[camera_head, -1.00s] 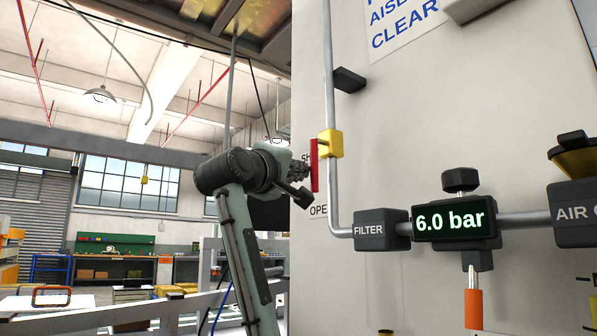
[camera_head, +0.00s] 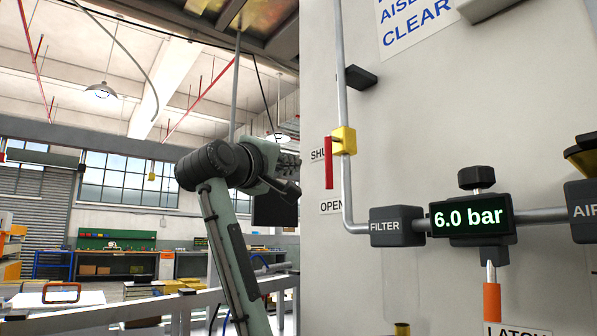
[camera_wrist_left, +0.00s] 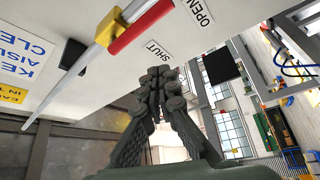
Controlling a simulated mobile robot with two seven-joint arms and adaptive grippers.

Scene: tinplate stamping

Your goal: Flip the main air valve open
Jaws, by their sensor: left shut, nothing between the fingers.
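The air valve has a yellow body (camera_head: 343,140) on a vertical grey pipe, with a red lever (camera_head: 329,163) hanging straight down beside the pipe. The lever lies along the pipe also in the left wrist view (camera_wrist_left: 141,28). A SHUT label (camera_head: 317,155) is left of the lever, and an OPEN label (camera_head: 331,206) is below it. My left gripper (camera_head: 294,167) is left of the lever with a gap between them. In the left wrist view its fingertips (camera_wrist_left: 160,73) are together and empty, apart from the lever. My right gripper is in neither view.
A filter block (camera_head: 397,226) and a display reading 6.0 bar (camera_head: 470,217) sit on the pipe right of the valve. A black bracket (camera_head: 361,77) sticks out above. Left of the panel edge is open workshop space with a far bench (camera_head: 117,262).

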